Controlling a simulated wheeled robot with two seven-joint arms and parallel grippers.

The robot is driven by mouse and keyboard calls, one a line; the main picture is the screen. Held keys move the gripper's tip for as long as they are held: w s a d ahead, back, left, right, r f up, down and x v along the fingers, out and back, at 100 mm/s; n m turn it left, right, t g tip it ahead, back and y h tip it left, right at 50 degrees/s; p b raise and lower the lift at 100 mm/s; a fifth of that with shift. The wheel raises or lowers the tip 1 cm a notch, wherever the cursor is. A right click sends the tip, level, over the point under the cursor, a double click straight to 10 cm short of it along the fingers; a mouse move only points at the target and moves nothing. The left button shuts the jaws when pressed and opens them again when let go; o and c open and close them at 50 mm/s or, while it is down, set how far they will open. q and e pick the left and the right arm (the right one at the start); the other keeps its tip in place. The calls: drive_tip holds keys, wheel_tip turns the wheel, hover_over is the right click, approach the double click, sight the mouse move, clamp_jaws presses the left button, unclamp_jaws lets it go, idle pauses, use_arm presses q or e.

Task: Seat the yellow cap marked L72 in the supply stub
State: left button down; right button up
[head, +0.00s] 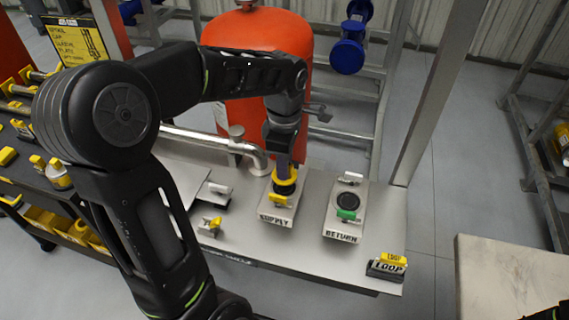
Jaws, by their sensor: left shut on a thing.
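My left gripper (284,160) points down over the supply stub, shut on the yellow cap (285,181). The cap is at the top of the block (276,215) labelled SUPPLY. I cannot tell whether it is fully down in the stub, since the cap and gripper hide the opening. Its L72 mark is not readable here. A smaller yellow piece (278,200) shows just in front of the cap. Only a dark bit of my right arm shows at the lower right edge, and its gripper is out of view.
The RETURN block (342,222) stands to the right with a dark round opening and a green piece (346,215). A LOOP block (388,266) sits at the shelf's right end. A red tank (262,40) and a steel post (440,90) stand behind. A dark cart (30,170) is at left.

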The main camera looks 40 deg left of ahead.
use_arm(q)
drive_tip(key=shift+f+b, duration=0.65)
drive_tip(key=shift+f, duration=0.3)
drive_tip(key=shift+f, duration=0.2)
drive_tip(key=shift+f+b, duration=0.5)
drive_tip(key=shift+b, duration=0.05)
drive_tip(key=shift+f+b, duration=0.3)
idle(0.5)
drive_tip(key=c, duration=1.3)
unclamp_jaws()
drive_tip(key=shift+c, duration=0.5)
drive_tip(key=shift+r, duration=0.15)
